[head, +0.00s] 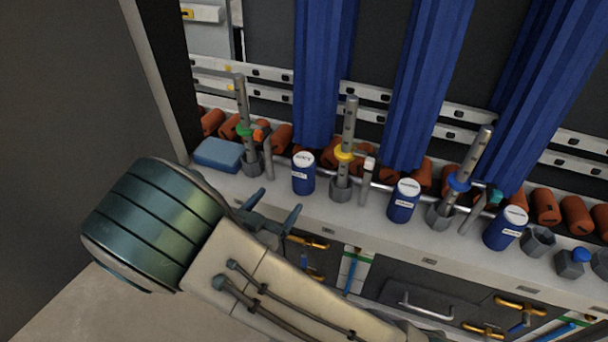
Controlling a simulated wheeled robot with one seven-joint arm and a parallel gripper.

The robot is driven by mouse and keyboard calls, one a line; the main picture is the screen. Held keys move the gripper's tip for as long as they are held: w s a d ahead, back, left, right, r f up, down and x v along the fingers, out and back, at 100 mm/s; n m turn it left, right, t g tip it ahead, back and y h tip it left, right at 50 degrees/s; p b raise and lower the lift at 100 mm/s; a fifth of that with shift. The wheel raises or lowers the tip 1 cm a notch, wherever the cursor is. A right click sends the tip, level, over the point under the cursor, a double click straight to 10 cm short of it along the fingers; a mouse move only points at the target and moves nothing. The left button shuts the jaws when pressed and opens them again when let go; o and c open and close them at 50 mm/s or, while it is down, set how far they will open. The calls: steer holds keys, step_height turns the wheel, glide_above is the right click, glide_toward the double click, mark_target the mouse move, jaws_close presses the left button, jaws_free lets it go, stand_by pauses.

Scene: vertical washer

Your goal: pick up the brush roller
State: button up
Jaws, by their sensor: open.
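I cannot tell for certain which thing is the brush roller. Grey upright rods with a green collar (243,131), a yellow collar (345,152) and a blue collar (459,182) stand in grey holders along the ledge. Slim grey tools stand beside them, one with an orange top (259,133), one pale-topped (367,173) and one teal-topped (484,203). Several orange-brown cylinders (545,205) lie in a row behind. My gripper (279,199) is open and empty, in front of the ledge below the green-collared rod. My arm hides part of the ledge's front.
A blue block (217,155) lies at the ledge's left end. Three blue labelled canisters (304,175) stand along the pale ledge (330,214). Blue curtain-like strips (417,75) hang behind. A dark panel (70,90) fills the left side. Drawers with handles (426,307) are below.

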mark_target(303, 168)
steer(key=b+x, duration=0.2)
steer(key=x, duration=1.1)
steer(key=shift+w+d, duration=0.2)
steer(key=shift+r, duration=0.1)
steer(key=c, duration=1.2)
steer(key=shift+o, duration=0.2)
